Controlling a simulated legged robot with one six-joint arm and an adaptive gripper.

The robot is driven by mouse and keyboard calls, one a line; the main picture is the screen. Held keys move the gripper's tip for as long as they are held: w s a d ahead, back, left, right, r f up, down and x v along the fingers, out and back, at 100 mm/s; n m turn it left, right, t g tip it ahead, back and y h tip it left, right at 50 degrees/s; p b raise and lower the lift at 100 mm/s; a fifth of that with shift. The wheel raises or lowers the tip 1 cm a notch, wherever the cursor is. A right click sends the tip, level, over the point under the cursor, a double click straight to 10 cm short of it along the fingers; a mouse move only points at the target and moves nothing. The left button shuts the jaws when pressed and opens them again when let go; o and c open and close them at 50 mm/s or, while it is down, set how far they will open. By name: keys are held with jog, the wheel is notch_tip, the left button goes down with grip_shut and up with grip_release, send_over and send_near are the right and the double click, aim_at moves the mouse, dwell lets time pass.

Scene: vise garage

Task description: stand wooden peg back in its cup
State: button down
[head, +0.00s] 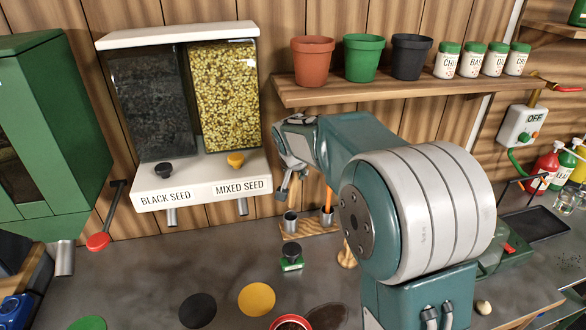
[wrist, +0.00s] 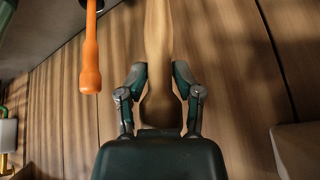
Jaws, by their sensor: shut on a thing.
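The wooden peg (wrist: 158,55) is pale and smooth, with a thick rounded end. In the wrist view my gripper (wrist: 160,90) is shut around that thick end, and the peg's far end runs out of the frame. In the head view my gripper (head: 284,190) is above a small metal cup (head: 291,224) on a wooden holder; the peg is hard to make out there. An orange peg (head: 327,198) stands in the cup beside it, to the right, and also shows in the wrist view (wrist: 91,65). I cannot tell whether the held peg touches the metal cup.
A seed dispenser (head: 193,185) is just left of my gripper. A shelf (head: 400,91) with pots and jars runs above and to the right. A green-based stamp (head: 291,262) and a wooden knobbed piece (head: 347,256) stand in front of the holder.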

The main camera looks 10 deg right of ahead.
aim_at(294, 193)
jog(key=shift+a+f, duration=0.2)
jog(key=shift+f, duration=0.3)
jog(key=shift+d+f, duration=0.1)
jog(key=shift+f, duration=3.1)
jog(key=shift+c, duration=0.8)
grip_release()
jog(key=shift+o, duration=0.8)
